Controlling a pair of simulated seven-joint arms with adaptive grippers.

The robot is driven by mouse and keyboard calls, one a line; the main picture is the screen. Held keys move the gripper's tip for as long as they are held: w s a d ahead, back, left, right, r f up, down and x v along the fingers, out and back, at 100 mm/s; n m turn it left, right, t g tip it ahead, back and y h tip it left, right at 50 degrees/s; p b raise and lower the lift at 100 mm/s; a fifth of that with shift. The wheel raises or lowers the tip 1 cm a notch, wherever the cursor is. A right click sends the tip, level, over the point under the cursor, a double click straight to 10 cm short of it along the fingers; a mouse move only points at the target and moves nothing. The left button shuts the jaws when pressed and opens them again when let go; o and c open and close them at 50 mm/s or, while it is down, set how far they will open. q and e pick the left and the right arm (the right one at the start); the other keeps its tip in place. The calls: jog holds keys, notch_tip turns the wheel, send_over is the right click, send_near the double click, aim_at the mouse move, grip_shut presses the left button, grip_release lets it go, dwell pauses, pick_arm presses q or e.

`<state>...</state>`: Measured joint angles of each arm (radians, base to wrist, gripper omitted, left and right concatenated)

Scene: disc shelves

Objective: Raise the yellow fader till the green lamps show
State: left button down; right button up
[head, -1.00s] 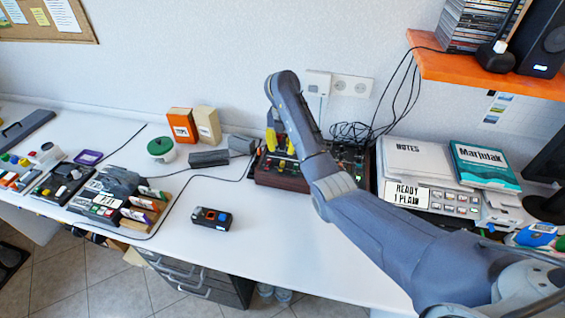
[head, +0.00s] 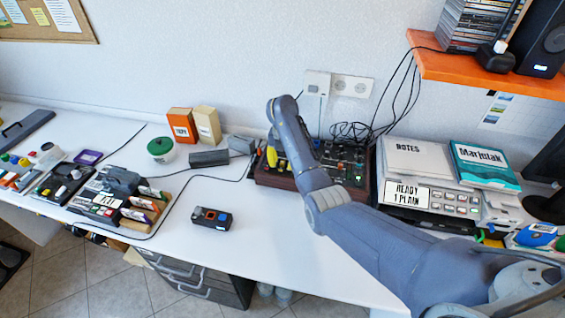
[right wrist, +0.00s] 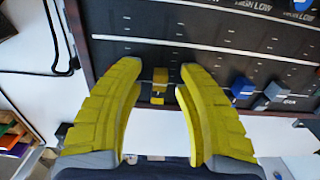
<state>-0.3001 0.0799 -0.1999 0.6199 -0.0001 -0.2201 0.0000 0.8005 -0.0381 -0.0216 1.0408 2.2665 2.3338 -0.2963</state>
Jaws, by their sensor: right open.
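The yellow fader (right wrist: 160,76) shows in the right wrist view on the dark panel of a wood-sided console (right wrist: 118,22). My right gripper (right wrist: 160,88) is open, with one yellow finger on each side of the fader and a gap on both sides. In the head view the right gripper (head: 274,158) is over the left part of the console (head: 275,181), and my arm covers part of it. Small green spots show on the console's right part, but I cannot tell whether they are the lamps. My left gripper is not in view.
Blue faders (right wrist: 243,87) sit right of the yellow one. A small black device (head: 211,218) lies on the white desk in front, with clear desk around it. Grey boxes (head: 209,158) stand left of the console, and a stack with a notes binder (head: 418,160) stands right.

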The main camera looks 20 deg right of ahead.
aim_at(285, 156)
jog(key=shift+c, duration=0.5)
grip_shut()
jog(key=shift+w+d+r, duration=0.15)
jog(key=shift+w+d, duration=0.2)
jog(key=shift+w, duration=0.25)
jog(key=shift+w+d, duration=0.45)
jog(key=shift+w, duration=0.25)
jog(key=shift+o, duration=0.5)
grip_release()
